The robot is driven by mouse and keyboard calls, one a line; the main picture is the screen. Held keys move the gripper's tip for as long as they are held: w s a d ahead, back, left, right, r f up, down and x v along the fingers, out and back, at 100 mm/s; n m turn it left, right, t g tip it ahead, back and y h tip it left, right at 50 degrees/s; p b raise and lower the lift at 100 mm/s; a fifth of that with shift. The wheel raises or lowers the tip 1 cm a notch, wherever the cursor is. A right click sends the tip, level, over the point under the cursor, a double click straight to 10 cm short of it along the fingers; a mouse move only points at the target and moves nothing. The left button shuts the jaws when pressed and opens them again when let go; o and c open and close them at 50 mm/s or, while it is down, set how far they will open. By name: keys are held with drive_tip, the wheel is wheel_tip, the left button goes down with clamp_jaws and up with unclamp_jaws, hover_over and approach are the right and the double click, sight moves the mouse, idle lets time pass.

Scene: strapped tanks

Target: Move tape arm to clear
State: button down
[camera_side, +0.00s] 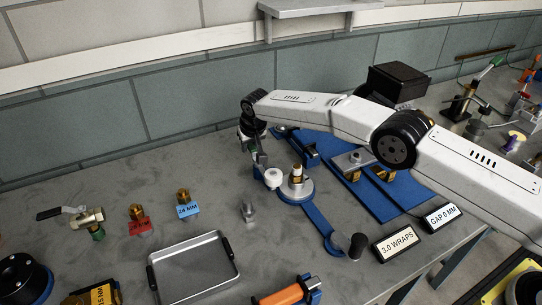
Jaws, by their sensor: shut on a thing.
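The tape arm (319,218) looks like a blue bar running from beside the grey round base to a dark cylinder (350,243) at its front right end. A brass fitting with a white band (297,174) stands upright on the grey round base (298,191). A white round piece (273,178) sits at the left of that base. My gripper (260,163) reaches down just behind the white piece, at the back left end of the tape arm, and is shut on it. The fingertips are small and partly hidden, so the exact contact is unclear.
A blue plate (385,202) with brass and metal parts lies under my arm. Signs "3.0 WRAPS" (397,242) and "GAP 0 MM" (441,216) stand at the right. The back left bench is clear.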

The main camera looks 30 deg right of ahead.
drive_tip(key=shift+d, duration=0.15)
drive_tip(key=shift+s+d+m+h, duration=0.1)
drive_tip(key=shift+d+m+h, duration=0.3)
drive_tip(key=shift+m, duration=0.55)
drive_tip(key=shift+s+d+m+h, duration=0.1)
drive_tip(key=shift+d+m+h, duration=0.3)
drive_tip(key=shift+m, duration=0.55)
drive_tip(key=shift+d, duration=0.1)
drive_tip(key=shift+s+d+m+g+h, duration=0.2)
drive_tip(key=shift+d+m, duration=0.15)
drive_tip(key=shift+m, duration=0.35)
drive_tip(key=shift+s+d+m+g+h, duration=0.15)
drive_tip(key=shift+d+m, duration=0.15)
drive_tip(key=shift+m, duration=0.4)
drive_tip(key=shift+c, duration=1.9)
unclamp_jaws()
drive_tip(key=shift+r, duration=0.1)
drive_tip(key=v, duration=0.7)
drive_tip(key=shift+s+r, duration=0.15)
drive_tip(key=shift+r, duration=0.2)
